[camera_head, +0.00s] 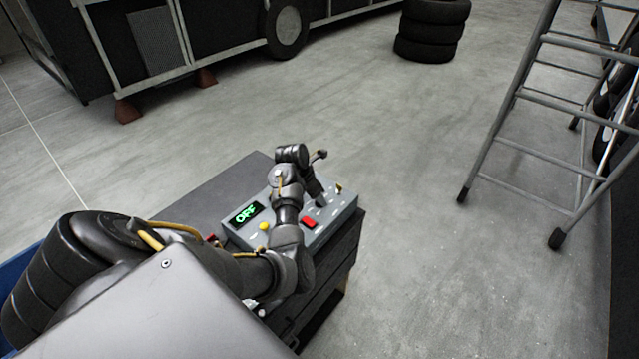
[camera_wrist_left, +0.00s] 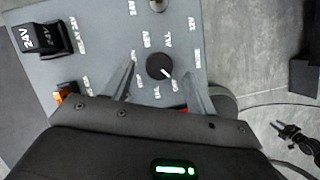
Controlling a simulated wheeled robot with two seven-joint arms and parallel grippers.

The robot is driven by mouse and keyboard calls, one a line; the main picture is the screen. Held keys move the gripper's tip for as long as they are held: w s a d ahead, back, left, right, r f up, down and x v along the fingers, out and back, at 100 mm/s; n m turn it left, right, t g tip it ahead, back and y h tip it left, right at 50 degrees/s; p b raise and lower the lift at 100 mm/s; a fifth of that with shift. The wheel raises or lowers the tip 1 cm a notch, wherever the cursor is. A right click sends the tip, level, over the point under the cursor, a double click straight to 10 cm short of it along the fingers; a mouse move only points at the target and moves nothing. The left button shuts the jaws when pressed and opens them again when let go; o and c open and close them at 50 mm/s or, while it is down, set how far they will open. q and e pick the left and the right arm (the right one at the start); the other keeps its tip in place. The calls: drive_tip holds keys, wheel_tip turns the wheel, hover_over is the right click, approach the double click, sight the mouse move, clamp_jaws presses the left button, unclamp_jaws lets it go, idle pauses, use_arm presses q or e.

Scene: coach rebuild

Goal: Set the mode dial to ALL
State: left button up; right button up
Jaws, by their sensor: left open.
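The mode dial (camera_wrist_left: 160,66) is a round black knob with a white pointer line on a grey control box (camera_head: 325,232). In the left wrist view its pointer aims to the lower right, and several labels ring it, ALL among them. The box's green display (camera_head: 246,213) reads OFF. My left gripper (camera_wrist_left: 160,70) is open, with one finger on each side of the dial; I cannot tell whether they touch it. In the head view my left gripper (camera_head: 319,200) reaches down over the box and the dial is hidden. My right gripper is not in view.
The box carries a red switch (camera_head: 310,222), a yellow button (camera_head: 264,227) and a black 24V block (camera_wrist_left: 40,37). It sits on a dark cabinet (camera_head: 215,190). A ladder (camera_head: 520,120) stands at right, stacked tyres (camera_head: 431,30) at back. Floor between is clear.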

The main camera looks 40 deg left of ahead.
use_arm(q)
drive_tip(key=shift+w+f, duration=0.2)
drive_tip(key=shift+f, duration=0.5)
drive_tip(key=shift+w+d+f, duration=0.1)
drive_tip(key=shift+w+f, duration=0.15)
drive_tip(key=shift+f, duration=0.15)
drive_tip(key=shift+r, duration=0.1)
drive_tip(key=c, duration=1)
